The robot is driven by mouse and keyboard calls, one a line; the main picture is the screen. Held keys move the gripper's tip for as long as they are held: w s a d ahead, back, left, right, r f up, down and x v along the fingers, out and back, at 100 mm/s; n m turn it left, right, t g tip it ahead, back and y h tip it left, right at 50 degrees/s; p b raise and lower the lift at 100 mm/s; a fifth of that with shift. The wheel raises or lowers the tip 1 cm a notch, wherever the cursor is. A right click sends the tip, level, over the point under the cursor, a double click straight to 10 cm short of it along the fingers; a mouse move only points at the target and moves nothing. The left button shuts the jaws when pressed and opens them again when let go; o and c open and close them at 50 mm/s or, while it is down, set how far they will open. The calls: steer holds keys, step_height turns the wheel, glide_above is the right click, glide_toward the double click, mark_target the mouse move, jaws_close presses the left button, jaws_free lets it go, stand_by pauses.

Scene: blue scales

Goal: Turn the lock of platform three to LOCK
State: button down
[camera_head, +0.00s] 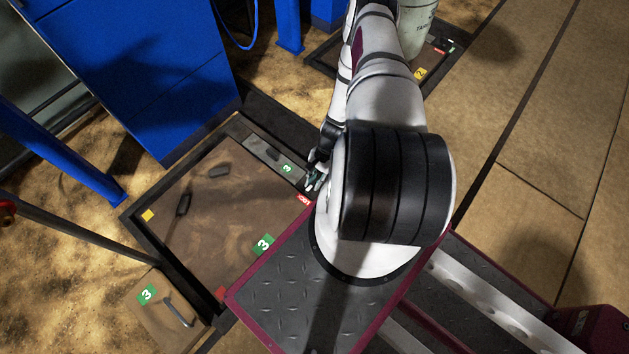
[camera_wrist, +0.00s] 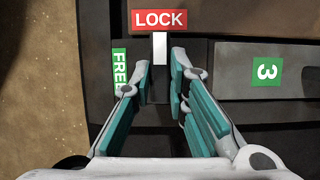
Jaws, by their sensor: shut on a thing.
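The lock of platform three shows in the wrist view as a white lever (camera_wrist: 160,42) on a dark plate. Its white end points up at the red LOCK label (camera_wrist: 159,20). The green FREE label (camera_wrist: 119,68) stands to its left, partly behind a finger. In the head view my gripper (camera_head: 316,178) is down at the right corner of platform three (camera_head: 235,215), close to a red label (camera_head: 304,199).
Green number 3 labels mark the platform (camera_head: 263,243) and a side plate (camera_head: 147,293) with a metal handle. A blue cabinet (camera_head: 140,70) stands behind. A blue post (camera_head: 65,150) is at left. A container (camera_head: 416,25) stands on another platform at the top.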

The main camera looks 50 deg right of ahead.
steer(key=c, duration=1.6)
jaws_free()
steer(key=shift+o, duration=0.2)
steer(key=v, duration=1.2)
steer(key=shift+s, duration=0.1)
